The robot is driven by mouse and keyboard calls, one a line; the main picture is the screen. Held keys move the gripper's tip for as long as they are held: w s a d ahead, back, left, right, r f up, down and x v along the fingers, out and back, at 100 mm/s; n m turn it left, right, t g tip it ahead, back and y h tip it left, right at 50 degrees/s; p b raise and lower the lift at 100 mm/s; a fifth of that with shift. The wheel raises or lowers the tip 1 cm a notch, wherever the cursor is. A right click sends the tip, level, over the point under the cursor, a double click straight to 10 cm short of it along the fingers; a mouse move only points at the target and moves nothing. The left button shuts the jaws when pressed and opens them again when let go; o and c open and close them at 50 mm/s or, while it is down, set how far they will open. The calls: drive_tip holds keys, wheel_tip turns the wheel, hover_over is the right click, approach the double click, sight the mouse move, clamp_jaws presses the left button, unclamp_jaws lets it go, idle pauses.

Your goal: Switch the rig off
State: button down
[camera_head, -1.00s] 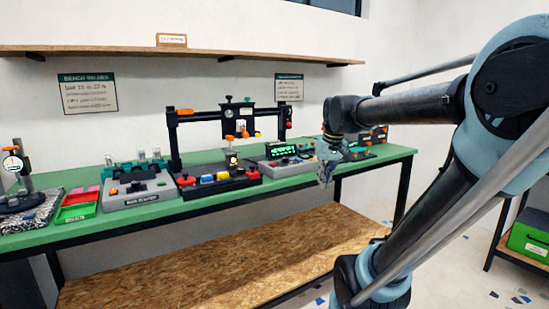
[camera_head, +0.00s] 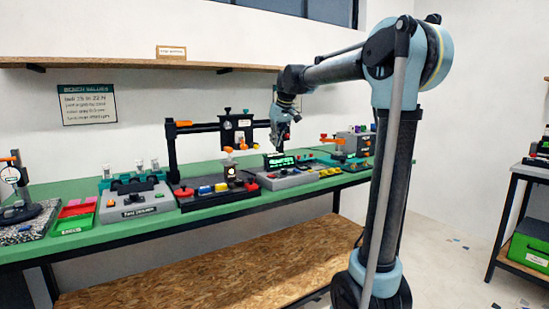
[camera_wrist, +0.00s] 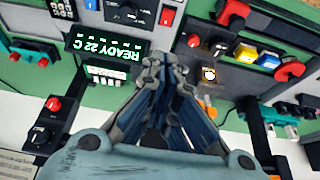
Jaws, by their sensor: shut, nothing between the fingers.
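A gantry rig with a black base (camera_head: 222,198) and an upright black frame (camera_head: 172,150) stands on the bench. Red, blue and yellow controls line its base; these also show in the wrist view (camera_wrist: 268,60). Right of it is a grey control box (camera_head: 285,181) with a green display reading "READY 22 C" (camera_wrist: 105,45). A red switch (camera_wrist: 167,16) sits beside that display. No label shows which unit is the rig. My gripper (camera_head: 287,143) is shut and empty, apart from and above the control box. Its fingers (camera_wrist: 160,65) hide part of the bench in the wrist view.
A grey unit with clear vials (camera_head: 137,201), a red and green tray (camera_head: 76,214) and a dial gauge stand (camera_head: 14,185) are at left. More equipment (camera_head: 352,145) stands right of the control box. A shelf (camera_head: 120,63) runs above the bench (camera_head: 200,217).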

hover_over(275, 179)
drive_tip(key=w+a, duration=0.2)
drive_tip(key=w, duration=0.1)
drive_tip(key=f, duration=0.9)
drive_tip(key=shift+w, duration=0.2)
drive_tip(key=shift+s+d+f, duration=0.2)
drive_tip(key=shift+s+f, duration=0.05)
drive_tip(key=shift+f, duration=0.3)
drive_tip(key=shift+s+d+f, duration=0.15)
drive_tip(key=shift+s+f, duration=0.05)
drive_tip(key=shift+f, duration=0.3)
drive_tip(key=shift+s+d+f, duration=0.15)
drive_tip(key=shift+s+f, duration=0.1)
drive_tip(key=shift+f, duration=0.4)
drive_tip(key=shift+f, duration=0.1)
drive_tip(key=shift+s+d+f+t+y, duration=0.25)
drive_tip(key=shift+s+f+t+y, duration=0.05)
drive_tip(key=shift+t, duration=0.2)
drive_tip(key=shift+s+d+f+t+y, duration=0.15)
drive_tip(key=shift+t+y, duration=0.1)
drive_tip(key=shift+t, duration=0.15)
drive_tip(key=shift+s+f+t+y, duration=0.15)
drive_tip(key=shift+t+y, duration=0.1)
drive_tip(key=shift+t, duration=0.15)
drive_tip(key=shift+s, duration=0.1)
